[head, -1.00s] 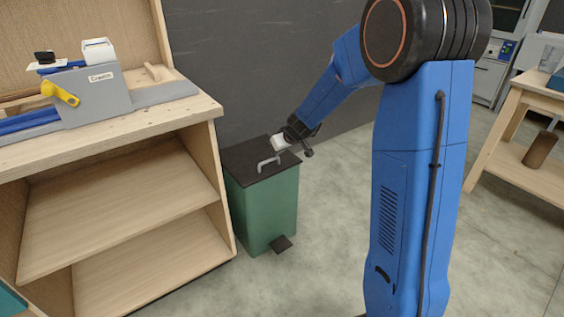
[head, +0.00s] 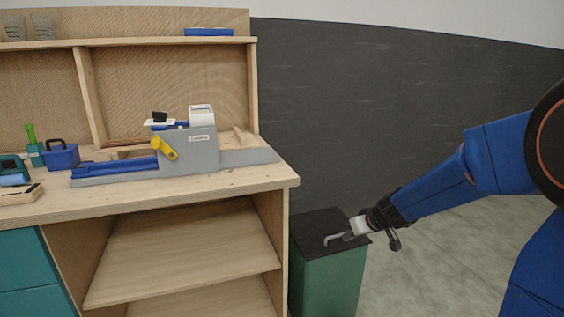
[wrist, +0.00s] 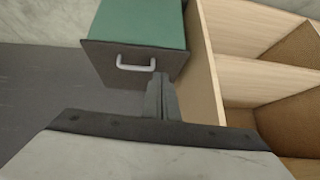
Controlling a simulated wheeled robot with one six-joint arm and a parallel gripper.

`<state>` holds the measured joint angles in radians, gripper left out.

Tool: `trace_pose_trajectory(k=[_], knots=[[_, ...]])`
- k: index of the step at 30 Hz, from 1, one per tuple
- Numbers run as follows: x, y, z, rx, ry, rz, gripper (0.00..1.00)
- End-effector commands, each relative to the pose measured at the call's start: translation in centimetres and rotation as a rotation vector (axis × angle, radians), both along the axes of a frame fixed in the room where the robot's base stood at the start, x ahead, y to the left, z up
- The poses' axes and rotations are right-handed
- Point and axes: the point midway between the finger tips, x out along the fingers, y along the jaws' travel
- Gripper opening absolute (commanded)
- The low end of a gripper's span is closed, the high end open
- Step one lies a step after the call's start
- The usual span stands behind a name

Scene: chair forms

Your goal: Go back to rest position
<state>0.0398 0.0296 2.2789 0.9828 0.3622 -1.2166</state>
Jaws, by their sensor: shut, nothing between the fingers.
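My gripper (head: 348,236) is low at the right in the head view, over the dark lid of a green bin (head: 330,278). Its fingers are together and empty. In the wrist view the closed fingertips (wrist: 158,78) point toward the bin's pale lid handle (wrist: 136,62). They look very close to the handle, but I cannot tell whether they touch it. The lid is shut. My blue arm reaches in from the right of the head view.
A wooden workbench (head: 222,187) with open shelves stands left of the bin. On it is a grey and blue machine (head: 190,150) with a yellow handle. A dark wall (head: 400,110) is behind. Pale floor (head: 440,265) is clear at right.

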Motion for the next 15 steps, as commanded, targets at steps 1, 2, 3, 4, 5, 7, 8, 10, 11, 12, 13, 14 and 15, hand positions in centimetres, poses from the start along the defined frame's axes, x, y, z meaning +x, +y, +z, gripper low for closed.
trace_pose_trajectory(k=[1, 2, 3, 4, 5, 7, 8, 10, 11, 12, 13, 14, 15], knots=[[-1.4, 0.4, 1.3, 0.009, 0.000, 0.005, 0.00], [-2.2, 0.6, 1.8, 0.015, 0.005, 0.009, 0.00], [-3.3, 0.9, 2.5, 0.022, 0.010, 0.012, 0.00], [-4.2, 1.1, 3.0, 0.027, 0.015, 0.014, 0.00], [-5.0, 1.2, 3.5, 0.031, 0.021, 0.015, 0.00], [-7.0, 1.6, 4.5, 0.038, 0.034, 0.016, 0.00], [-7.9, 1.7, 4.9, 0.040, 0.041, 0.017, 0.00], [-10.0, 1.9, 5.8, 0.044, 0.058, 0.015, 0.00], [-10.9, 1.9, 6.1, 0.044, 0.064, 0.014, 0.00], [-12.1, 2.0, 6.5, 0.045, 0.074, 0.011, 0.00], [-13.0, 2.0, 6.8, 0.043, 0.081, 0.008, 0.00], [-13.9, 1.9, 7.0, 0.042, 0.090, 0.006, 0.00], [-15.1, 1.9, 7.3, 0.040, 0.100, 0.000, 0.00]])
